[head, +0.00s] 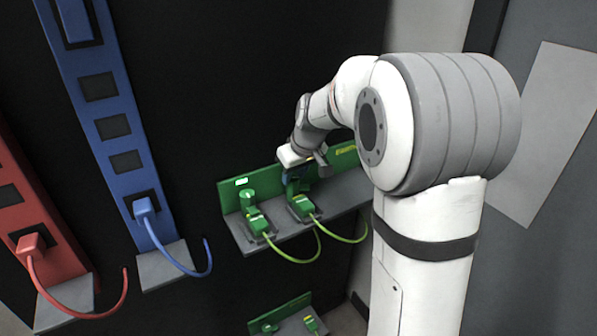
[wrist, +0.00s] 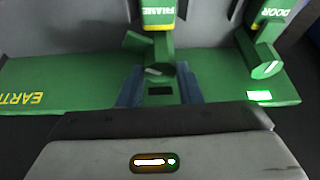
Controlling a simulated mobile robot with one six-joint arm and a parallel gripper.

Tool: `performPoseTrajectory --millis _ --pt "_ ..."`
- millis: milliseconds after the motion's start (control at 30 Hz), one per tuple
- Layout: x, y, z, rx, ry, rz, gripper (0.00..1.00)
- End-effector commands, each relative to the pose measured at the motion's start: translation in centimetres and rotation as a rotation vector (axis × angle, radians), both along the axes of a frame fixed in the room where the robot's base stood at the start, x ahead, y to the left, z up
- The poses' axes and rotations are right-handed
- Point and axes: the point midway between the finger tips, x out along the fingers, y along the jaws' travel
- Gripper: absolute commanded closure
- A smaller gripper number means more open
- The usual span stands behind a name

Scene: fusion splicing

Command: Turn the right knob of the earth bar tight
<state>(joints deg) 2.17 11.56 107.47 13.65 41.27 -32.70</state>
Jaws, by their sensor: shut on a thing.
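The green earth bar (head: 265,180) is on the dark wall above a grey shelf in the head view, and its green face (wrist: 60,85) shows upside down in the wrist view. My gripper (head: 293,184) is at the bar's right knob, which the hand mostly hides in the head view. In the wrist view the right knob (wrist: 158,73), by the plug marked FRAME (wrist: 158,14), sits between my two bluish fingers (wrist: 160,92). My gripper is shut on it. The left knob (head: 246,196), by the plug marked DOOR (wrist: 277,12), stands free.
Green-yellow cables (head: 300,258) loop down from both plugs. A lit lamp (wrist: 259,96) is on the bar near the left knob; a dark slot (wrist: 160,91) is by the right one. Blue (head: 110,110) and red (head: 20,190) bars stand left. A smaller green bar (head: 280,315) is below.

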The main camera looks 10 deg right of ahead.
Motion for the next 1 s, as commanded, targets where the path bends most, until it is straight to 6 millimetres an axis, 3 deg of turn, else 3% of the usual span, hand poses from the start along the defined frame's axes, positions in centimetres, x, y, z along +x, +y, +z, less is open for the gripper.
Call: performPoseTrajectory --millis 600,1000 --pt "0.36 0.8 0.35 0.002 -0.017 -0.553 0.91" --pt "0.43 1.03 0.38 0.007 -0.016 -0.759 0.91"
